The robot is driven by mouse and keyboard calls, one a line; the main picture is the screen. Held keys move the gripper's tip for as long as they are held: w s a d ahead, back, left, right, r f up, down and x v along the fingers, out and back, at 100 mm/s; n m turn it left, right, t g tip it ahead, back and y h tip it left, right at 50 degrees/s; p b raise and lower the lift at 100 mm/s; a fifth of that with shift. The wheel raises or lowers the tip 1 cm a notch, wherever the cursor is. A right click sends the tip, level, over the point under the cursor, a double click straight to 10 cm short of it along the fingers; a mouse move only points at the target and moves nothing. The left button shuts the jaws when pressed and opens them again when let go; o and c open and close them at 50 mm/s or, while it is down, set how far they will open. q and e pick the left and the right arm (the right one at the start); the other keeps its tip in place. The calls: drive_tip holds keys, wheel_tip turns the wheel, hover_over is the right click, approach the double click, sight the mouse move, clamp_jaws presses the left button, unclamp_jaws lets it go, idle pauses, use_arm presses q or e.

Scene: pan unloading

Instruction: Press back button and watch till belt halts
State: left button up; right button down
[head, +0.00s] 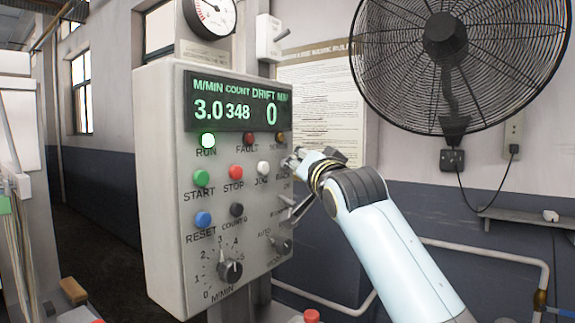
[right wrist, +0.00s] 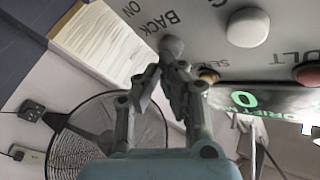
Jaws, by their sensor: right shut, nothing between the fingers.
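The grey control box (head: 160,200) fills the middle of the head view. Its display (head: 237,104) reads 3.0 M/MIN, count 348, drift 0. My right gripper (head: 294,160) is shut and empty at the panel's right edge, close to the BACK lettering. In the right wrist view its fingertips (right wrist: 164,68) meet at a grey rounded knob (right wrist: 171,47) beside the words BACK ON. They look in contact or nearly so; I cannot tell whether it is pressed. My left gripper and the belt are not clearly in view.
The START (head: 201,178), STOP (head: 235,172) and JOG (head: 263,168) buttons sit left of the gripper. A lever (head: 301,208) and the AUTO knob (head: 283,246) stick out below it.

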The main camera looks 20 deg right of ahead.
drive_tip(key=shift+s+d, duration=0.3)
drive_tip(key=shift+s, duration=0.35)
drive_tip(key=s+d, duration=0.1)
drive_tip(key=s+p, duration=0.1)
drive_tip(key=s+d, duration=0.1)
drive_tip(key=s, duration=0.1)
drive_tip(key=shift+s+d, duration=0.1)
drive_tip(key=shift+d, duration=0.2)
idle(0.6)
